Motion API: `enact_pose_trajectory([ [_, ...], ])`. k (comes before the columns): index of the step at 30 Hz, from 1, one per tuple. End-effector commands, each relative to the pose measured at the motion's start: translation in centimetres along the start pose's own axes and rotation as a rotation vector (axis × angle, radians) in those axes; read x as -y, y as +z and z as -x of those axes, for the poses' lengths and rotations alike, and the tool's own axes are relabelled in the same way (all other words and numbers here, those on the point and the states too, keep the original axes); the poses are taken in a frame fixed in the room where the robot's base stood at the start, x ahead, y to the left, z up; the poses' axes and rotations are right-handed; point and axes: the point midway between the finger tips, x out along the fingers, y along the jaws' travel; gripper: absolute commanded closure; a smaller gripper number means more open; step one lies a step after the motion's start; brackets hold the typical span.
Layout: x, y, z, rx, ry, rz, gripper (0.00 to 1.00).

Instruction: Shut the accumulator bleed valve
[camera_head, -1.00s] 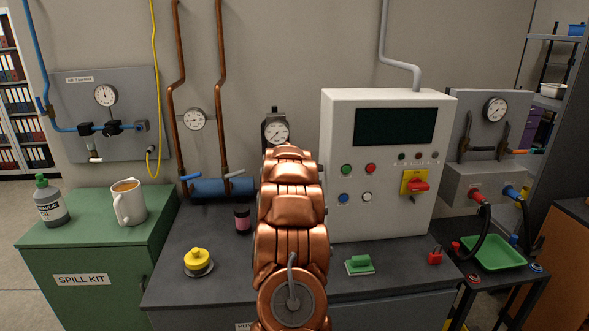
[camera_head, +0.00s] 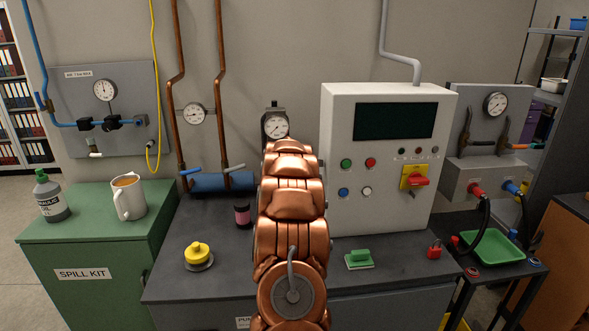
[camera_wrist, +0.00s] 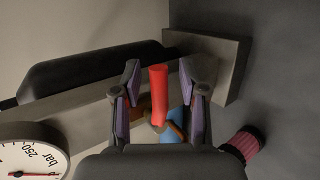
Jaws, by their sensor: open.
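A red bar-shaped handle (camera_wrist: 158,92) stands between the open fingers of my gripper (camera_wrist: 158,72) in the wrist view. It looks like the bleed valve's lever; a brass-coloured fitting (camera_wrist: 176,131) shows at its lower end. The fingers flank the handle, with a gap visible on both sides. A dark rounded cylinder (camera_wrist: 85,75), perhaps the accumulator, lies behind and to the left. A gauge (camera_wrist: 30,150) marked in bar sits at lower left. In the head view my copper arm hides the gripper and the red handle; a gauge (camera_head: 275,125) shows just above the arm.
A dark red ribbed cap (camera_wrist: 246,142) is right of the gripper; its small jar (camera_head: 242,213) stands left of my arm. A blue cylinder (camera_head: 207,183) lies by the pipes. The control cabinet (camera_head: 340,205) stands close right. A yellow knob (camera_head: 197,251) is on the bench.

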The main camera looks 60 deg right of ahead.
Motion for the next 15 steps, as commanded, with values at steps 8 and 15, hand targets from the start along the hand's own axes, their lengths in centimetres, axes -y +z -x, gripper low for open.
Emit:
enact_pose_trajectory([
  [8,-0.3,0.0,1.2,-0.001,0.004,0.000,0.58],
  [15,-0.1,0.0,3.8,0.000,0.001,0.001,0.58],
])
